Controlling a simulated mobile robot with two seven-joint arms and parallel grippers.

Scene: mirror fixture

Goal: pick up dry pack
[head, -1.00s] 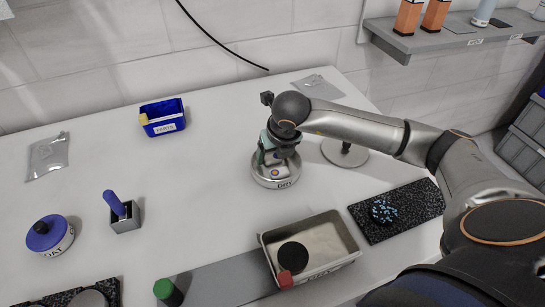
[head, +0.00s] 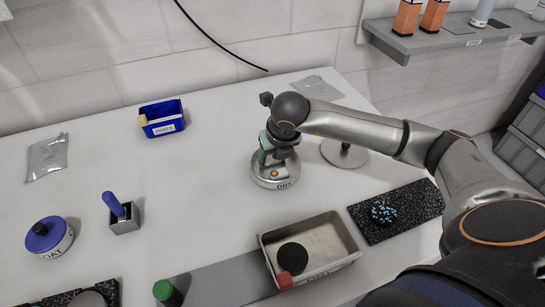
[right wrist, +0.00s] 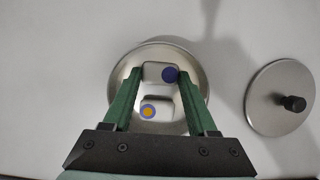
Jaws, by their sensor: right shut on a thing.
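A round metal tin marked DRY (head: 274,184) stands open near the middle of the table. My right gripper (head: 267,154) points down into it. In the right wrist view the green fingers of my right gripper (right wrist: 160,73) are shut on a small white pack with a dark blue dot (right wrist: 155,71). The pack is at or just above the tin; its exact height I cannot tell. My left gripper is out of view.
A metal lid with a black knob (right wrist: 281,98) lies right of the tin. A grey tray (head: 329,243) and black mat (head: 402,218) are in front.

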